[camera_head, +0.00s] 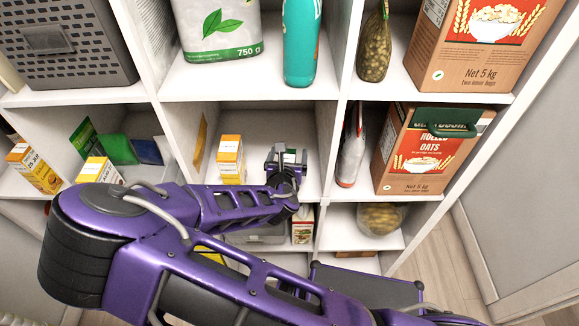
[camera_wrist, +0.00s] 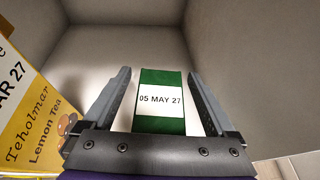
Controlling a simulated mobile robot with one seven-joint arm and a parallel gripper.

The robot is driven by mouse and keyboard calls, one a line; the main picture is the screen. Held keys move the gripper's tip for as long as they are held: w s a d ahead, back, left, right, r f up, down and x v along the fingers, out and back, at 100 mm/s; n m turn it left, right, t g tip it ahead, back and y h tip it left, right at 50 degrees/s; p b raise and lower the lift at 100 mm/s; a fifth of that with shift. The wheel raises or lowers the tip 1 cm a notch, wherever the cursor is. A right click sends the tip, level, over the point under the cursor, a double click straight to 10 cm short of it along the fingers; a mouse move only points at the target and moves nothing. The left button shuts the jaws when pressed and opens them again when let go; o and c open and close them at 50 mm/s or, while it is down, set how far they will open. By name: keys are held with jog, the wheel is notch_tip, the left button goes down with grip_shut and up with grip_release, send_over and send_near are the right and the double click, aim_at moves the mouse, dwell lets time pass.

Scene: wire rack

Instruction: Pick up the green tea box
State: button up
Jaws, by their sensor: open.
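The green tea box (camera_wrist: 160,80) shows in the wrist view as a green end with a white label reading "05 MAY 27". My gripper (camera_wrist: 159,74) is open and empty. Its two fingers lie to the left and right of the green box in that view, with a gap on each side; I cannot tell how deep the box sits between them. In the head view my gripper (camera_head: 286,156) reaches into the middle compartment of the white rack, and I cannot make out the green box there, as my gripper and arm cover that spot.
A yellow lemon tea box (camera_wrist: 24,100) stands close to the left finger; in the head view this yellow-and-white box (camera_head: 230,158) is left of my gripper. White compartment walls (camera_head: 328,130) bound the space. A rolled oats box (camera_head: 425,150) stands in the right compartment.

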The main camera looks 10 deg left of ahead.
jog(key=shift+s, duration=0.1)
jog(key=shift+c, duration=0.2)
grip_shut()
jog(key=shift+r, duration=0.15)
